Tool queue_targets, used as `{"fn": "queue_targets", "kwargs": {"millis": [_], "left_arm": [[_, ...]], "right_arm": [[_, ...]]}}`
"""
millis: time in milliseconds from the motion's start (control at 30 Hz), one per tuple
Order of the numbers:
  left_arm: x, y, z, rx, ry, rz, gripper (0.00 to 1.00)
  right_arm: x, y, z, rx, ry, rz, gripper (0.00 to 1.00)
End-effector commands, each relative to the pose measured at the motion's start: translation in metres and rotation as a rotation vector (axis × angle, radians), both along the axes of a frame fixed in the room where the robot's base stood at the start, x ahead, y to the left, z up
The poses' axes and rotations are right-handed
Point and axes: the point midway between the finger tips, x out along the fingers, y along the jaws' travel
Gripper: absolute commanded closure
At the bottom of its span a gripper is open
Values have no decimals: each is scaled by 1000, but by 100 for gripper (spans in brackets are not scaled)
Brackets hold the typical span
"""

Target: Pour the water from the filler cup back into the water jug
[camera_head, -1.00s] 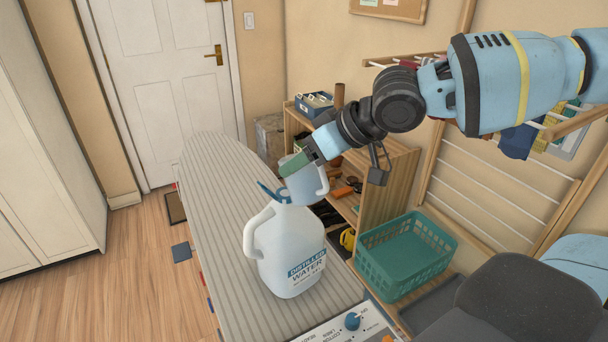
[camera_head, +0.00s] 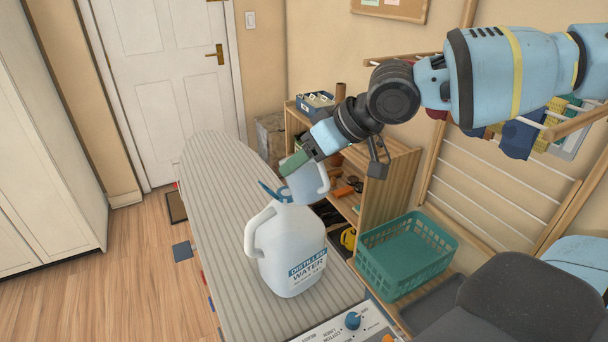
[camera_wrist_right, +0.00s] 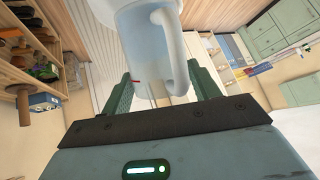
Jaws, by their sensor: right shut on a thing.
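The white water jug (camera_head: 290,255), labelled distilled water, stands upright on the striped ironing board. A blue piece (camera_head: 272,192) shows at its mouth. My right gripper (camera_head: 296,164) is shut on the pale, translucent filler cup (camera_head: 307,183). The cup is just above and slightly right of the jug's neck and looks a little tilted. In the right wrist view the cup (camera_wrist_right: 147,45) sits between the two green fingers, its handle toward the right, with bluish water inside. Whether cup and jug touch is unclear. My left gripper is out of view.
The striped ironing board (camera_head: 215,200) is clear beyond the jug. A control panel with a blue knob (camera_head: 352,320) is at its near end. A green basket (camera_head: 405,258) stands to the right. A wooden shelf (camera_head: 385,190) with tools is behind the cup.

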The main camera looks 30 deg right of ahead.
Motion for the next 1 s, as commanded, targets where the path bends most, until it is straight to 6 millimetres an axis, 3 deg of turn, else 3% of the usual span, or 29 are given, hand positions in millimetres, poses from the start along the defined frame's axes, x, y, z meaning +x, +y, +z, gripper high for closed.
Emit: {"fn": "queue_targets", "kwargs": {"millis": [1000], "left_arm": [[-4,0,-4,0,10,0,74]], "right_arm": [[2,0,1,-7,59,1,69]]}}
